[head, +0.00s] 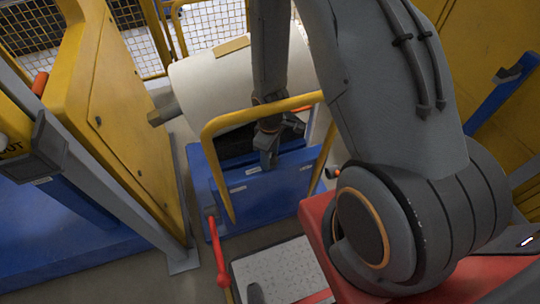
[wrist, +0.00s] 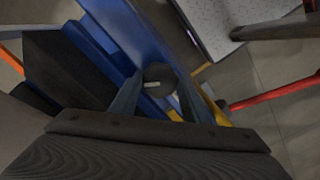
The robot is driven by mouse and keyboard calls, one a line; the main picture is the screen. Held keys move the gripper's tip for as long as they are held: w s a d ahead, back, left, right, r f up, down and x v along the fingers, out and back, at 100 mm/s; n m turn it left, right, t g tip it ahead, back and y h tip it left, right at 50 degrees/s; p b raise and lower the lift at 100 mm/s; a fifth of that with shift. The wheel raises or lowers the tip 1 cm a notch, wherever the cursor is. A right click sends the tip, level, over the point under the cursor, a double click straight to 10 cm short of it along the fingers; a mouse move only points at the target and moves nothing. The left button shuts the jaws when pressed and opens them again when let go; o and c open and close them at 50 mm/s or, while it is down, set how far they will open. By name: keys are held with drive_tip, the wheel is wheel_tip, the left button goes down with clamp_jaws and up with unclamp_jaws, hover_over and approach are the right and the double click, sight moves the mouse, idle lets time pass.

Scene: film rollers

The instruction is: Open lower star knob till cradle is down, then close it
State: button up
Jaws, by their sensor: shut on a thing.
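My gripper (head: 269,160) reaches down over the blue lift cart (head: 262,197), just inside its yellow rail handle. In the wrist view my gripper (wrist: 160,92) has its two grey fingers on either side of a dark, round knob (wrist: 158,78) with a small pale label, and is shut on it. The knob's lower part and its star edge are hard to make out; in the head view the gripper hides it. A dark cradle part (head: 236,146) lies beneath the big white film roll (head: 215,85). Its height is hard to judge.
A yellow rail (head: 226,121) arches close to my gripper. A red lever (head: 217,252) stands by the cart's front left. A yellow machine (head: 125,120) fills the left, with a blue base. A pale speckled plate (head: 280,270) lies in front. Some grey floor shows between.

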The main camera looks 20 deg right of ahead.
drive_tip(key=m, duration=1.1)
drive_tip(key=shift+m, duration=0.4)
idle(0.4)
drive_tip(key=o, duration=1)
drive_tip(key=shift+o, duration=0.2)
